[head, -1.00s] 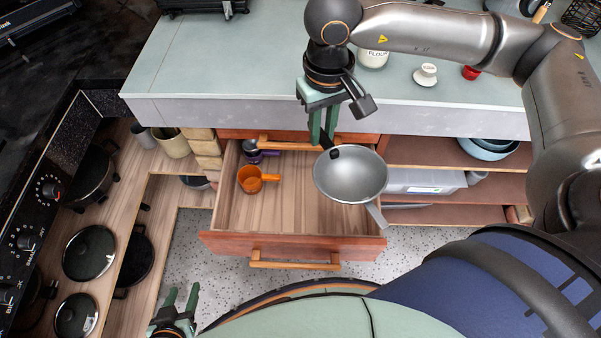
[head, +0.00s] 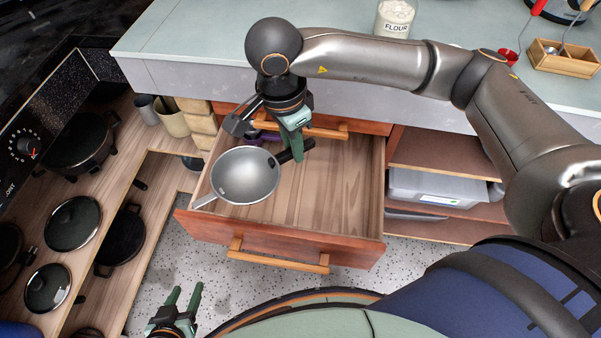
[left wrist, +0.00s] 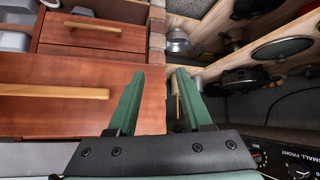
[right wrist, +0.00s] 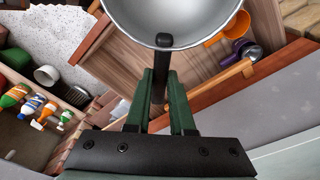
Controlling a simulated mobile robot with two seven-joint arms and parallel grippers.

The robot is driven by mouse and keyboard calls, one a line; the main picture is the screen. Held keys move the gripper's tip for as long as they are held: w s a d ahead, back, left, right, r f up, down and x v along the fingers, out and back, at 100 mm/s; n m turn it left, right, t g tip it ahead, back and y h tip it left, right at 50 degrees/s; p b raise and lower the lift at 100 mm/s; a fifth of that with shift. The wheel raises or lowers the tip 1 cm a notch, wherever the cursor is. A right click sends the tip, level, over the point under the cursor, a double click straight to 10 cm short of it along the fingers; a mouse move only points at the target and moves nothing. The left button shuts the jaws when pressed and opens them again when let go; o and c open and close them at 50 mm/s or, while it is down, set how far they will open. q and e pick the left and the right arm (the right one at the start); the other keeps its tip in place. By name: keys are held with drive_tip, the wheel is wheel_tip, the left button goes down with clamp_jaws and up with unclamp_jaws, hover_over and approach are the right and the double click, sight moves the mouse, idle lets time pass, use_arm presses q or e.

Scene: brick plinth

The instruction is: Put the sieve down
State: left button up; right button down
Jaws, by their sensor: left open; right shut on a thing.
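The sieve (head: 245,176) is a grey metal bowl with a black handle and a short lug on the opposite rim. It is over the left part of the open drawer (head: 335,190); I cannot tell if it touches the bottom. My right gripper (head: 294,150) is shut on the black handle, which also shows between its fingers in the right wrist view (right wrist: 160,88). The sieve's bowl (right wrist: 175,15) fills the top of that view. My left gripper (head: 180,308) is open and empty, low in front of the cabinets; its spread fingers show in the left wrist view (left wrist: 160,90).
An orange cup (right wrist: 222,32) and dark purple cups (right wrist: 247,50) lie in the drawer near the sieve; the bowl hides the orange cup in the head view. The drawer's right part is clear. Counter (head: 190,50) overhangs behind. Pans and lids (head: 72,222) are at left.

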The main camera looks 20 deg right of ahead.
drive_tip(key=a+f+m+g+b, duration=0.1)
drive_tip(key=a+f+m+b, duration=0.2)
drive_tip(key=f+m+b, duration=0.45)
use_arm(q)
wheel_tip(320, 180, down, 4)
drive_tip(key=d+p, duration=0.1)
drive_tip(key=p, duration=0.2)
drive_tip(key=w+r+m+t+h+b, duration=0.1)
drive_tip(key=w+r+t, duration=0.3)
drive_tip(key=r, duration=0.5)
drive_tip(key=w+r+m+t+h+b, duration=0.1)
drive_tip(key=w+r+t, duration=0.3)
drive_tip(key=r, duration=0.6)
drive_tip(key=shift+w+m+t+b, duration=0.3)
drive_tip(key=shift+m+t+b, duration=0.15)
drive_tip(key=shift+b, duration=0.4)
use_arm(e)
drive_tip(key=w+d+f+m, duration=0.1)
drive_tip(key=w+d+f, duration=0.3)
drive_tip(key=d+f, duration=0.7)
drive_tip(key=shift+d+f, duration=0.4)
drive_tip(key=shift+d, duration=0.75)
use_arm(q)
drive_tip(key=shift+a, duration=0.1)
